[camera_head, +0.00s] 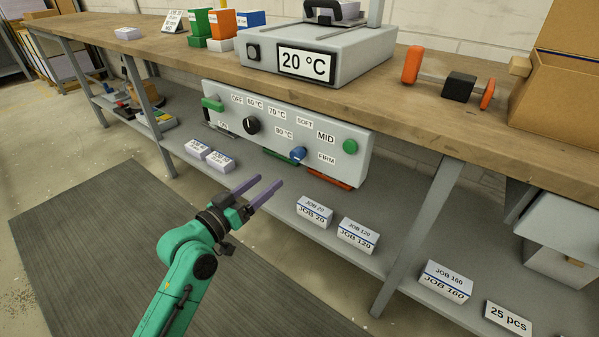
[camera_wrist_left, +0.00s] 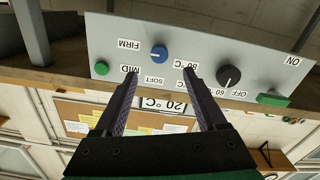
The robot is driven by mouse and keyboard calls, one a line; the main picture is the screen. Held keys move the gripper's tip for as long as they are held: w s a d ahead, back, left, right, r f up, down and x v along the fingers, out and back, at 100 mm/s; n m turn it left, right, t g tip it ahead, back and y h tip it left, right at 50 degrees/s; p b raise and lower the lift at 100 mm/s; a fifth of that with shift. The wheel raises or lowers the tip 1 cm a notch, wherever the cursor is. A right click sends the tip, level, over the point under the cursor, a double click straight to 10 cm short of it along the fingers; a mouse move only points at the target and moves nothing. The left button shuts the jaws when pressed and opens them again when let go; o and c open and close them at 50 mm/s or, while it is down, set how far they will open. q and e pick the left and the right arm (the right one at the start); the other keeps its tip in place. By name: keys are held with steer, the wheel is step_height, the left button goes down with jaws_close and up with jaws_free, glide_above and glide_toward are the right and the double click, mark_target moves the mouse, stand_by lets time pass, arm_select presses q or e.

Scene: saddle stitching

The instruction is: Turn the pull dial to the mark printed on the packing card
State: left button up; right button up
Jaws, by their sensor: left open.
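The grey control panel (camera_head: 225,100) hangs at the bench front. Its blue dial (camera_head: 299,153), apparently the pull dial, sits among the labels SOFT (camera_head: 305,122), MID (camera_head: 325,137) and FIRM (camera_head: 327,158). The dial shows upside down in the left wrist view (camera_wrist_left: 159,53); I cannot tell surely which label it points at. My left gripper (camera_head: 268,182) is open and empty, in front of and below the panel. In the left wrist view the gripper (camera_wrist_left: 162,75) points at the panel. A small standing card (camera_head: 173,21) at the back is unreadable, so I cannot tell if it is the packing card.
A black dial (camera_head: 252,125) with temperature labels, a green switch (camera_head: 212,104) and a green button (camera_head: 350,146) share the panel. A device (camera_head: 350,60) reading 20 °C stands above. White JOB boxes (camera_head: 358,235) and a "25 pcs" card (camera_head: 508,318) lie on the lower shelf.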

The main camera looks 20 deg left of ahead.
mark_target(295, 158)
arm_select(q)
steer(key=x, duration=1.2)
steer(key=shift+r+b, duration=0.15)
steer(key=shift+b, duration=0.2)
steer(key=shift+w+d, duration=0.15)
steer(key=shift+w, duration=0.15)
arm_select(e)
steer(key=shift+a+r, duration=0.1)
steer(key=shift+r, duration=0.65)
arm_select(q)
steer(key=shift+c, duration=0.2)
jaws_close()
